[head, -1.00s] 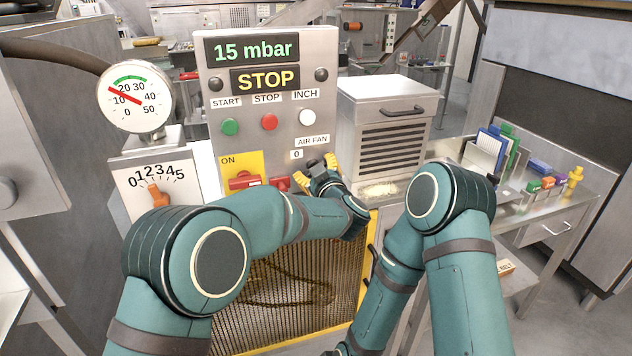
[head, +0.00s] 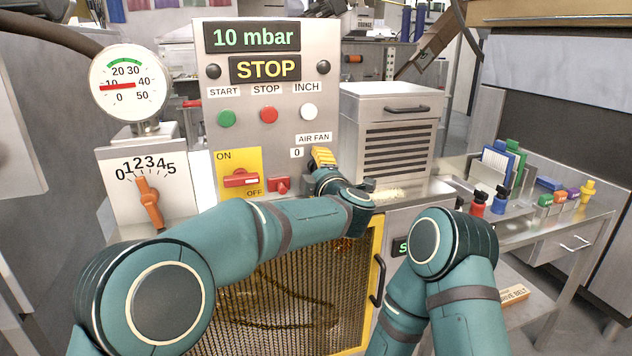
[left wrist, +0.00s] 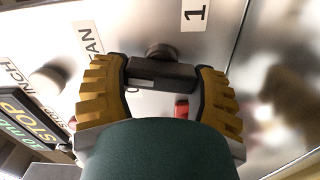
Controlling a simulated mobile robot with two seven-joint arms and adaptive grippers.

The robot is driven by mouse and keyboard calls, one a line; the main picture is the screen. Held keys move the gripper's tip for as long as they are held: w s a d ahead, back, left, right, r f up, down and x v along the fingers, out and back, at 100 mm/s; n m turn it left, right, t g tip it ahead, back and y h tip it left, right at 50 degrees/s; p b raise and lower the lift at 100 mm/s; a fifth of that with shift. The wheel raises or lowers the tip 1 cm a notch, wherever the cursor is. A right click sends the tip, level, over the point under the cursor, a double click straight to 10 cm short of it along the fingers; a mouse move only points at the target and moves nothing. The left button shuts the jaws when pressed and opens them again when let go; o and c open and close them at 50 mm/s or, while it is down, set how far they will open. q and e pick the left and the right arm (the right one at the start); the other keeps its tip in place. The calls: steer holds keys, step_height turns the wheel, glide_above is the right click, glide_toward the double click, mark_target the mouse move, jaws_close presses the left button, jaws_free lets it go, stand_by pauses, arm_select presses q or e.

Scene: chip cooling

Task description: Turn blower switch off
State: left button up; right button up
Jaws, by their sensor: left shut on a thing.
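The air fan switch, a black knob (left wrist: 162,72) on the grey panel, sits between the yellow fingers of my left gripper (left wrist: 160,82) in the left wrist view. The gripper is shut on this knob. In the head view my left gripper (head: 323,158) is at the panel's right side, just below the "AIR FAN" label (head: 313,138), and hides the knob. A "0" label (head: 297,153) is left of the fingers; a "1" label (left wrist: 195,14) shows in the left wrist view. Which mark the knob points at is unclear. My right gripper is out of view.
The panel's display (head: 253,38) reads "10 mbar" and "STOP". A red ON/OFF switch (head: 241,178) and a smaller red switch (head: 279,184) are left of my gripper. A pressure gauge (head: 128,82) and an orange dial knob (head: 149,202) stand farther left. A vented metal box (head: 394,135) is at right.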

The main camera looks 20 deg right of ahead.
arm_select(q)
steer(key=shift+d+f+n+b, duration=0.1)
steer(key=shift+f+n+b, duration=0.1)
steer(key=shift+n+b, duration=0.8)
steer(key=shift+n, duration=0.3)
steer(key=o, duration=1.2)
steer(key=shift+r, duration=0.1)
steer(key=shift+s, duration=0.1)
steer(key=s, duration=0.7)
steer(key=shift+s+d, duration=0.1)
steer(key=shift+s, duration=0.15)
